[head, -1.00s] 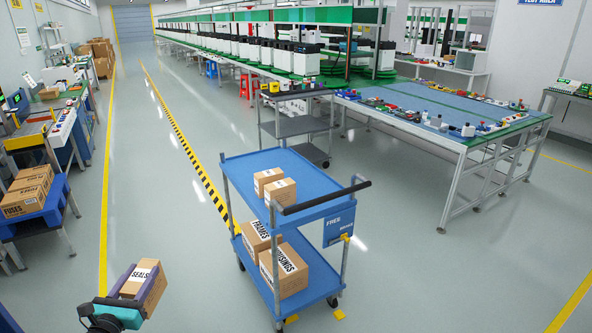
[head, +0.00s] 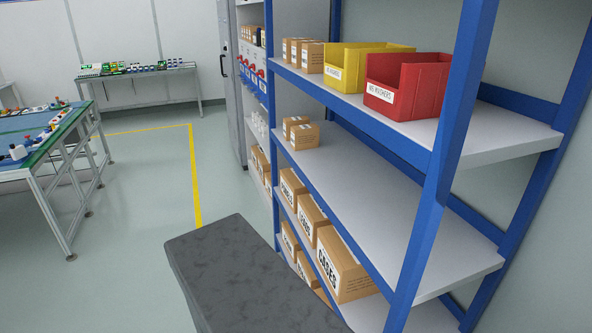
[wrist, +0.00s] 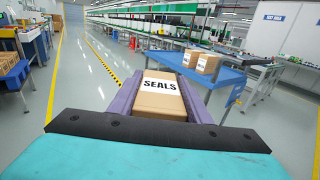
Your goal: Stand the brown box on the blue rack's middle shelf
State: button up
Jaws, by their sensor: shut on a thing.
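The brown box (wrist: 160,100), labelled SEALS, is in my gripper (wrist: 164,78) in the wrist view. The two purple fingers are shut on its sides, and the box is clear of the floor. The blue rack (head: 449,135) stands at the right in the head view, with blue posts and pale shelves. Its shelf below the bins (head: 400,195) is mostly bare, with small brown boxes (head: 301,132) at the far left end. My gripper does not show in the head view now, and the wrist view does not show the rack.
A yellow bin (head: 349,68) and a red bin (head: 402,86) stand on the shelf above. Larger brown boxes (head: 342,265) fill part of the lower shelf. The wrist view shows a blue trolley (wrist: 228,75) with boxes. A workbench (head: 60,150) stands at left; floor between is open.

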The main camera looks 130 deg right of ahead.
aim_at(342, 180)
jog(key=u, duration=0.05)
jog(key=k, duration=0.15)
jog(key=z, duration=3)
jog(key=i, duration=1)
jog(key=z, duration=0.1)
